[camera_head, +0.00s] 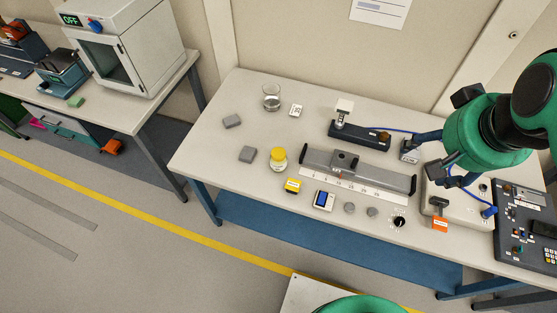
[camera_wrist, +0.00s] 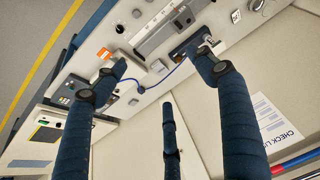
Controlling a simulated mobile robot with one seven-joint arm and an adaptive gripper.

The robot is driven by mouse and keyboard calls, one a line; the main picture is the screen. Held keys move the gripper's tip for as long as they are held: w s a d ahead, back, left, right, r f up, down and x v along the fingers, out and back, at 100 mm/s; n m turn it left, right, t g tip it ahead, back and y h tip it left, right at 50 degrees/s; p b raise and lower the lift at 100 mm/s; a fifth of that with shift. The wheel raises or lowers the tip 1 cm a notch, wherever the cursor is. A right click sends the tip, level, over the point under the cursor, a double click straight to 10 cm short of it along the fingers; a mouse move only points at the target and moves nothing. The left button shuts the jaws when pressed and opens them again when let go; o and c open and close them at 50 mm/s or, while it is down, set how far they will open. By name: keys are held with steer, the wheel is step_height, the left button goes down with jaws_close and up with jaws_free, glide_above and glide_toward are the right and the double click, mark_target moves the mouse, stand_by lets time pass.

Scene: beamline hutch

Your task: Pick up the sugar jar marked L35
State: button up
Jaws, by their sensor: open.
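A small jar with a yellow lid (camera_head: 279,157) stands upright on the left half of the light workbench (camera_head: 215,150) in the head view. Any marking on it is too small to read, so I cannot confirm L35. It does not show in the wrist view. My gripper (camera_head: 428,158) is over the right part of the bench, well to the right of the jar. In the wrist view its dark fingers (camera_wrist: 160,60) are spread apart with nothing between them.
A control panel (camera_head: 525,220) is at the far right.

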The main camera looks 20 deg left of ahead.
steer(key=w+a+f+n+g, duration=0.15)
steer(key=w+a+f, duration=0.25)
steer(key=w+a, duration=0.5)
steer(key=n+g+b, duration=0.2)
steer(key=g+b, duration=0.1)
glide_above(279, 152)
step_height(279, 152, down, 25)
steer(key=shift+h, duration=0.3)
steer(key=shift+f, duration=0.1)
step_height(279, 152, down, 8)
steer(key=shift+s+f+b, duration=0.1)
steer(key=shift+f+b, duration=0.1)
steer(key=shift+b, duration=0.4)
